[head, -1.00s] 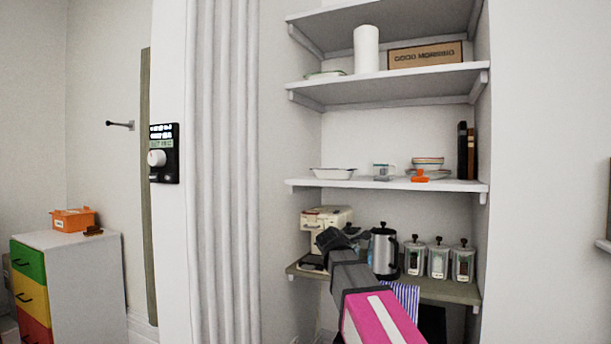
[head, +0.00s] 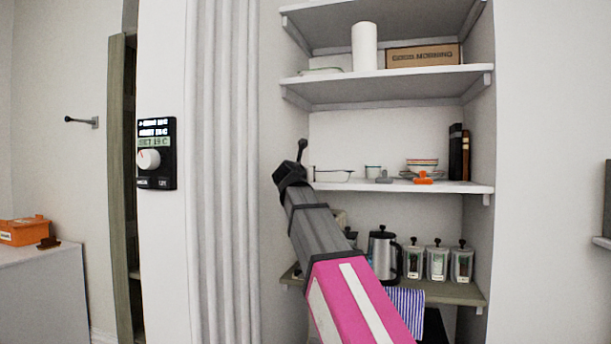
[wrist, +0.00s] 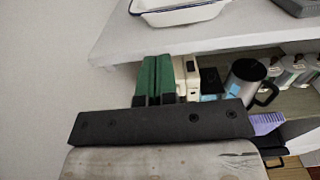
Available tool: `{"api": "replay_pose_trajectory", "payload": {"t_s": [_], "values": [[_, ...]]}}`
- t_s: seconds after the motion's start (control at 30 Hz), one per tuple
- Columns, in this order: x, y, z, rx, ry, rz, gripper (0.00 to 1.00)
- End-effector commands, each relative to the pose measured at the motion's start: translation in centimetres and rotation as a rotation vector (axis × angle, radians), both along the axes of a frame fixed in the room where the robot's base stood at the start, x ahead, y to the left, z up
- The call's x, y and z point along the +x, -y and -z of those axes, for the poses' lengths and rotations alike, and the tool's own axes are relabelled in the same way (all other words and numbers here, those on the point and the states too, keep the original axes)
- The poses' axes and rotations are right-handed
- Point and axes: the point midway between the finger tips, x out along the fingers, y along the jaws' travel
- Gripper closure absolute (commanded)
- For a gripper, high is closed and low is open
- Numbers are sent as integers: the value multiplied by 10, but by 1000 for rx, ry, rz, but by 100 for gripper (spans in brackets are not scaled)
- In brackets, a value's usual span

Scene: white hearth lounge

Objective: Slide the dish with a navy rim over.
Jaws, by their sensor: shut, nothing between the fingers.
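The white dish with a navy rim (head: 333,175) stands near the left end of the middle shelf (head: 400,187). My arm's end partly covers it in the head view. In the wrist view the dish (wrist: 178,12) shows at the top, cut off by the frame edge, near the shelf's front edge. My gripper (wrist: 157,62) has green fingers, shut together and empty. In the wrist picture the fingertips lie just below the shelf edge and the dish, apart from the dish. In the head view my arm reaches up to the shelf's left end.
A small cup (head: 373,171), stacked bowls (head: 422,165), an orange item (head: 423,178) and dark books (head: 457,152) stand farther right on that shelf. Below are a kettle (head: 383,253) and several jars (head: 438,262). The upper shelf (head: 400,83) hangs above. A wall closes the left.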

Motion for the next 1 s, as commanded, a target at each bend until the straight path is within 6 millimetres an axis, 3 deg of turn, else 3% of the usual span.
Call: {"api": "replay_pose_trajectory", "payload": {"t_s": [0.2, 0.5, 0.7, 1.0], "values": [[42, 16, -1, 2, -1, 2, 100], [89, 36, -1, 3, -1, 2, 100], [106, 43, 0, 4, -1, 0, 100], [109, 45, 1, 3, 0, 0, 100]]}}
